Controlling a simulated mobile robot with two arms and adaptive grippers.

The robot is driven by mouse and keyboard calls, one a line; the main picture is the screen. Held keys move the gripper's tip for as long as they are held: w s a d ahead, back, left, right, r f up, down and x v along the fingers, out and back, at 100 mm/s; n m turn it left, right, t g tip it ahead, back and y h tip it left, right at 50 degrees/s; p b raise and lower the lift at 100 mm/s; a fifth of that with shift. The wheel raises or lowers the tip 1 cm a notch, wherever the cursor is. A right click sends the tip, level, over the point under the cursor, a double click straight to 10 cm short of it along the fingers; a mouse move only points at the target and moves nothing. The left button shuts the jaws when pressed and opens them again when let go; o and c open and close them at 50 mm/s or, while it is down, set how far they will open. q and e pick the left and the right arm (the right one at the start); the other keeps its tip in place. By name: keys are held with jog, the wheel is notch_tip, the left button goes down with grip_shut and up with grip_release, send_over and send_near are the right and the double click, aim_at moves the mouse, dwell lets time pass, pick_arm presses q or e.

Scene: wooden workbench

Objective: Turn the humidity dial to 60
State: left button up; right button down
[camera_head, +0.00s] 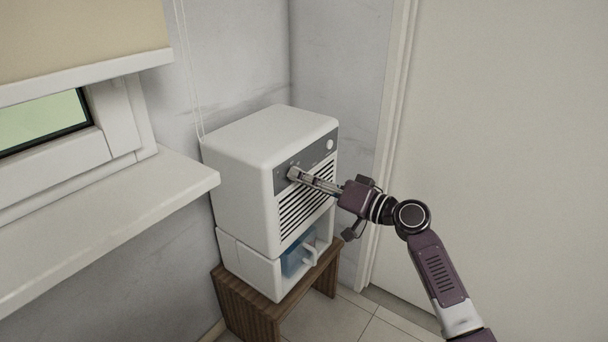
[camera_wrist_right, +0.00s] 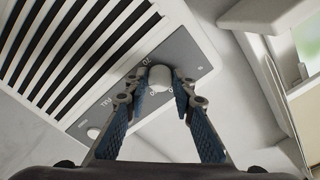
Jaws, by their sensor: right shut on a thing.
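The dehumidifier (camera_head: 262,150) is a white box with a grey control panel (camera_head: 281,181) and dark vent slots on its front. In the right wrist view the humidity dial (camera_wrist_right: 160,78) is a small pale knob on the grey panel (camera_wrist_right: 190,55), with printed numbers around it, partly hidden by the fingers. My right gripper (camera_head: 292,174) reaches the panel from the right. In the wrist view its two fingers (camera_wrist_right: 161,92) stand on either side of the dial, shut on it. The dial's exact setting cannot be read. My left gripper is not in view.
The dehumidifier stands on a small wooden stool (camera_head: 250,307) in the corner, with a blue water tank (camera_head: 297,259) low in its front. A white window sill (camera_head: 110,225) juts out at left. A pale door (camera_head: 500,130) is at right. A round white button (camera_head: 329,145) sits on the panel's right end.

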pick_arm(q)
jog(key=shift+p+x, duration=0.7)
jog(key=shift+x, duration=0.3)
pick_arm(e)
jog(key=shift+m, duration=1.6)
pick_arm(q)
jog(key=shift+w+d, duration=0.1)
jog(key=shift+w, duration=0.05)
pick_arm(e)
jog(key=shift+f, duration=0.1)
jog(key=c, duration=1.6)
grip_release()
jog(key=v, duration=1.2)
